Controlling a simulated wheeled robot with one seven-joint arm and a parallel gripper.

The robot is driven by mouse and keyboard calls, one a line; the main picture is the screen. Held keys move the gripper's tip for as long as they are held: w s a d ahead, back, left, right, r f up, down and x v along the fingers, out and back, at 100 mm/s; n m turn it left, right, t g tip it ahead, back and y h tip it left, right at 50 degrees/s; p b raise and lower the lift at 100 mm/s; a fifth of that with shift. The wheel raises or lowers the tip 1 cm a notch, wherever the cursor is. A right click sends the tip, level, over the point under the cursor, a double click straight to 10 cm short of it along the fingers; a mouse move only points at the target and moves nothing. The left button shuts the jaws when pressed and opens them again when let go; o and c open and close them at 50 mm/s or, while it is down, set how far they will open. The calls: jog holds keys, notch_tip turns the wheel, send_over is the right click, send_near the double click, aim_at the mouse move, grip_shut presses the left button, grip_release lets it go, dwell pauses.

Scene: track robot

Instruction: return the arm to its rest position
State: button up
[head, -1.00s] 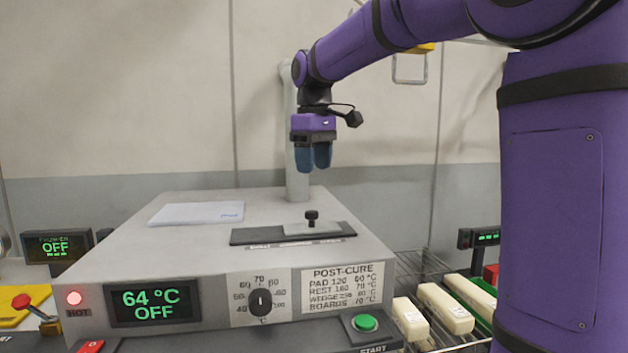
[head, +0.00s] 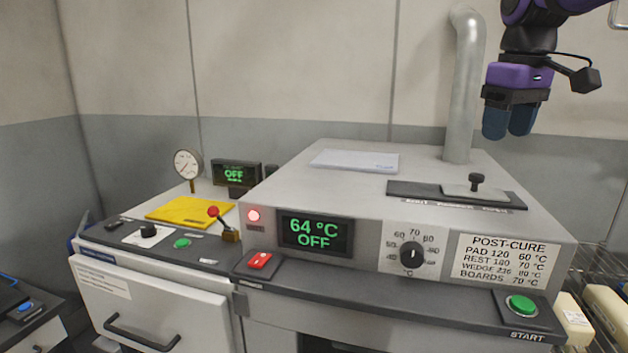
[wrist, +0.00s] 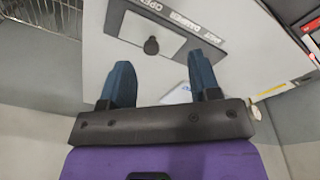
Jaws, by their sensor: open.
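My purple arm reaches in at the top right of the head view. My gripper (head: 510,122) hangs with its blue fingers pointing down, in the air above the right rear of the grey post-cure oven (head: 300,180). In the wrist view my gripper (wrist: 162,85) shows two blue fingers apart with nothing between them. Beyond them lies the oven top with the dark damper plate and its knob (wrist: 151,46). The upper arm is out of the head view.
A vertical pipe (head: 464,90) rises from the oven's back, left of my gripper. The oven display (head: 314,233) reads 64 °C OFF beside a lit red lamp (head: 254,215). A white drawer unit (head: 160,300) stands left. Pale blocks (head: 575,318) lie on a wire rack at right.

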jog(key=s+a+f+m+t, duration=0.1)
jog(key=s+f+m+t, duration=0.1)
jog(key=s+f, duration=0.3)
jog(key=s+f+m+t, duration=0.2)
jog(key=s+f, duration=0.4)
jog(key=s, duration=0.8)
jog(key=shift+s+a, duration=0.15)
jog(key=shift+a, duration=0.25)
jog(key=shift+f, duration=0.1)
dwell(1.5)
